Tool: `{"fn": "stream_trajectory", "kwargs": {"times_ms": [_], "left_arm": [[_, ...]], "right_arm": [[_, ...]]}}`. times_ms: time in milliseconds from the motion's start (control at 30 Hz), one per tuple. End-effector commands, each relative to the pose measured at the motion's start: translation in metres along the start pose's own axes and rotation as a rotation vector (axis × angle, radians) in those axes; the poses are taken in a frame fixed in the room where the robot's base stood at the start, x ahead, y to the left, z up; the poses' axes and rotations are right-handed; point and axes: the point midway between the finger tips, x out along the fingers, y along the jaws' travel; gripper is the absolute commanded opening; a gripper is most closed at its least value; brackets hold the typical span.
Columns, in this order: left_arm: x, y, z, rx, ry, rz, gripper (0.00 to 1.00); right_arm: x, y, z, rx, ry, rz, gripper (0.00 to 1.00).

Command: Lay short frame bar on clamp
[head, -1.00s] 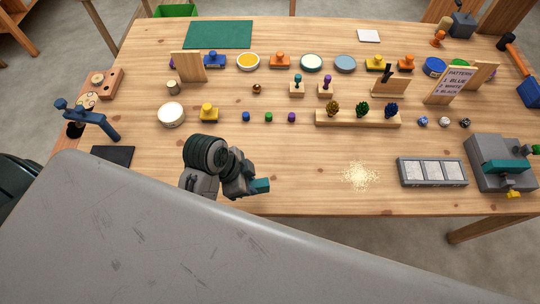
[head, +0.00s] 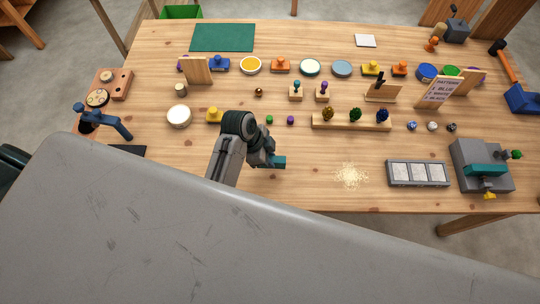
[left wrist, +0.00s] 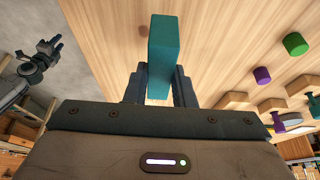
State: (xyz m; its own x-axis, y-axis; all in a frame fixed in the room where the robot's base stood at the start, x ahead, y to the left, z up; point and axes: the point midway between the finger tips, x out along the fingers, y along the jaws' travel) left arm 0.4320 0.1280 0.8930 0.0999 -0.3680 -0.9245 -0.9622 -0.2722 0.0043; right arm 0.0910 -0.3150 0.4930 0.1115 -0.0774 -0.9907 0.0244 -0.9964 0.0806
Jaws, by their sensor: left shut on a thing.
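My left gripper (head: 268,160) is shut on a short teal bar (head: 279,162) above the front middle of the table. In the left wrist view the bar (left wrist: 164,60) stands out between the two dark fingers (left wrist: 160,85). A grey fixture (head: 468,157), apparently the clamp, stands at the table's right end, well to the right of the gripper. A teal bar (head: 486,170) lies across it, with a yellow knob in front and a green knob at its side. A dark arm end, probably my right gripper (left wrist: 52,46), shows small beyond the table edge in the left wrist view.
A grey tray with three pale panels (head: 418,173) and a pale granular patch (head: 351,176) lie between gripper and fixture. A wooden rack with several coloured pieces (head: 350,123) stands behind. Small cylinders (head: 290,120) are just beyond the gripper. The front strip is otherwise clear.

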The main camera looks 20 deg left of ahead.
Motion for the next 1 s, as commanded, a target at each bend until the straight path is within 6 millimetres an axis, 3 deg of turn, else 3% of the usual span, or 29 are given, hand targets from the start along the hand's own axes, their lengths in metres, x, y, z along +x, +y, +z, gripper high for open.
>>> {"fn": "stream_trajectory", "kwargs": {"times_ms": [167,400,800,833,900,1000], "left_arm": [[0.004,-0.009,-0.001,-0.001,-0.001,0.001,0.00],[0.030,-0.008,0.010,-0.001,0.000,0.002,0.00],[0.037,-0.008,0.013,-0.001,0.000,0.000,0.00],[0.037,-0.008,0.013,-0.001,0.000,0.000,0.29],[0.037,-0.008,0.012,-0.001,0.000,0.000,0.42],[0.037,-0.008,0.012,-0.001,0.000,0.000,0.45]], "right_arm": [[-0.007,0.002,0.006,-0.001,-0.009,0.001,0.36],[-0.022,0.002,0.007,-0.001,-0.013,0.000,0.36],[-0.020,-0.009,0.007,0.004,-0.013,-0.011,0.36],[-0.021,-0.009,0.007,0.004,-0.013,-0.011,0.36],[-0.021,-0.008,0.007,0.004,-0.013,-0.010,0.36],[-0.021,-0.007,0.007,0.003,-0.013,-0.009,0.36]]}}
